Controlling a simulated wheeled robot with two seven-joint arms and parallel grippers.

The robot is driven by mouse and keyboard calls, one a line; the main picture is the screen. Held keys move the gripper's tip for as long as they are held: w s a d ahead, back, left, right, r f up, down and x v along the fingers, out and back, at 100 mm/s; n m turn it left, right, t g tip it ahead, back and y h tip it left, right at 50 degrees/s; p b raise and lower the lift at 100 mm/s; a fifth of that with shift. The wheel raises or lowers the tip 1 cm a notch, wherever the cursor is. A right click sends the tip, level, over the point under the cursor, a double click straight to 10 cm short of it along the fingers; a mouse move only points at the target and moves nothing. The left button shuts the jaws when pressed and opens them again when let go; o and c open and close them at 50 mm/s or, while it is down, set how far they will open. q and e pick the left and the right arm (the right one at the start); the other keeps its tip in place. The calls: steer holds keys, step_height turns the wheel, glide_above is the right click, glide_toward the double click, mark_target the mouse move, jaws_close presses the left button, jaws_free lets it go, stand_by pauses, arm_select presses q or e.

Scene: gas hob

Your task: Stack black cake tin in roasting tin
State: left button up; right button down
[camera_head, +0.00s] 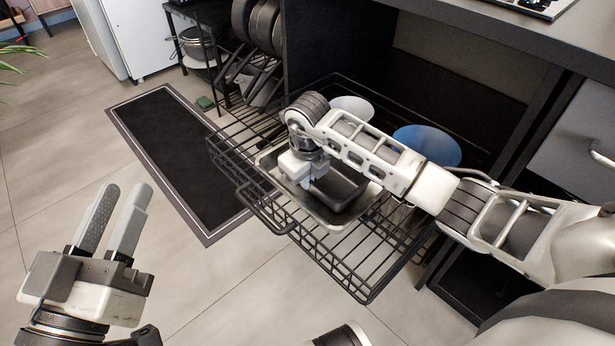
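The metal roasting tin (332,222) sits in the pulled-out wire drawer. The black cake tin (347,188) lies inside the roasting tin's outline, partly covered by my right arm. I cannot tell whether it rests on the tin's floor. My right gripper (318,180) reaches in from the right and points down at the left side of the black cake tin. Its fingertips are hidden, so its grip is unclear. My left gripper (125,188) is empty over the floor at the lower left, with a narrow gap between its fingers.
The wire drawer (372,285) juts out from under the counter. A blue bowl (428,146) and a pale bowl (352,108) stand at its back. A dark mat (175,150) lies on the open floor.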

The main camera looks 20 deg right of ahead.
steer(key=shift+f, duration=0.2)
steer(key=c, duration=1.7)
jaws_free()
arm_select(q)
steer(key=shift+r, duration=0.2)
arm_select(e)
steer(key=shift+r, duration=0.1)
